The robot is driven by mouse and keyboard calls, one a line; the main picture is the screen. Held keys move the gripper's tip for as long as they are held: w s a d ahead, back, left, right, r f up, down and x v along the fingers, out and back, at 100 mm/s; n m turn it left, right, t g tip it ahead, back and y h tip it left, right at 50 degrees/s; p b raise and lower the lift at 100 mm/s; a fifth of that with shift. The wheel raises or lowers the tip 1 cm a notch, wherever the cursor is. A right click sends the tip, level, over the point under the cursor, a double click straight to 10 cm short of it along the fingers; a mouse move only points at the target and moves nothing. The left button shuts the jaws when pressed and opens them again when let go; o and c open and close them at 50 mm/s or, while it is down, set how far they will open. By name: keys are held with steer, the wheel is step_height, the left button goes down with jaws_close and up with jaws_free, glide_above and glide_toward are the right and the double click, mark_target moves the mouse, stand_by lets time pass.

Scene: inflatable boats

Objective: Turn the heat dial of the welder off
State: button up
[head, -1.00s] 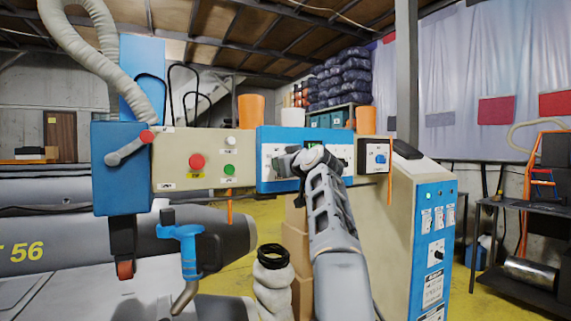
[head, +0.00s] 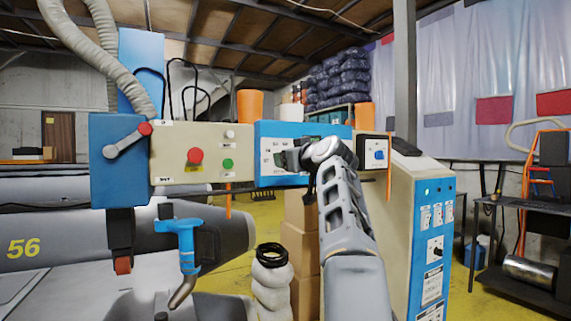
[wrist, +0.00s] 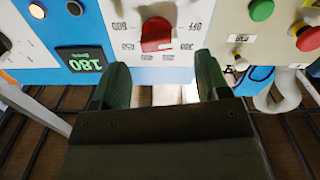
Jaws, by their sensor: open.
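The heat dial (wrist: 157,36) is a red knob on a white scale plate in the wrist view, with "OFF" and numbers printed around it. Its exact pointing direction is hard to tell. A small display (wrist: 82,60) beside it reads 180 in green, upside down. My gripper (wrist: 163,78) is open and empty; its two dark green fingers are spread to either side of the dial's line, with the knob just beyond the tips and no contact visible. In the head view my gripper (head: 304,158) is in front of the blue panel (head: 270,133) and hides the dial.
On the welder's beige box are a red button (head: 195,156) and a green button (head: 228,163), left of my gripper. A small switch box (head: 375,152) is to its right. A blue hot-air nozzle (head: 180,237) hangs at lower left, and a cabinet (head: 430,230) stands at right.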

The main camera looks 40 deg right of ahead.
steer(key=s+a+b, duration=0.1)
steer(key=s+b, duration=0.1)
steer(key=s, duration=0.7)
steer(key=shift+a, duration=0.1)
steer(key=w+a+f+m+g+y+p, duration=0.25)
steer(key=a+f+g+p, duration=0.7)
steer(key=a+p, duration=0.7)
steer(key=s+a+f+n+g+p, duration=0.1)
steer(key=s+a+f+g+p, duration=0.1)
steer(key=s+a+f+p, duration=0.2)
steer(key=s+a+f+n+g+p, duration=0.1)
steer(key=s+a+f+p, duration=0.3)
steer(key=s+f, duration=0.6)
steer(key=shift+a+f+g+p, duration=0.2)
steer(key=shift+g+p, duration=0.55)
steer(key=shift+p, duration=0.4)
steer(key=shift+s+f, duration=0.3)
steer(key=shift+f, duration=0.05)
steer(key=shift+c, duration=0.4)
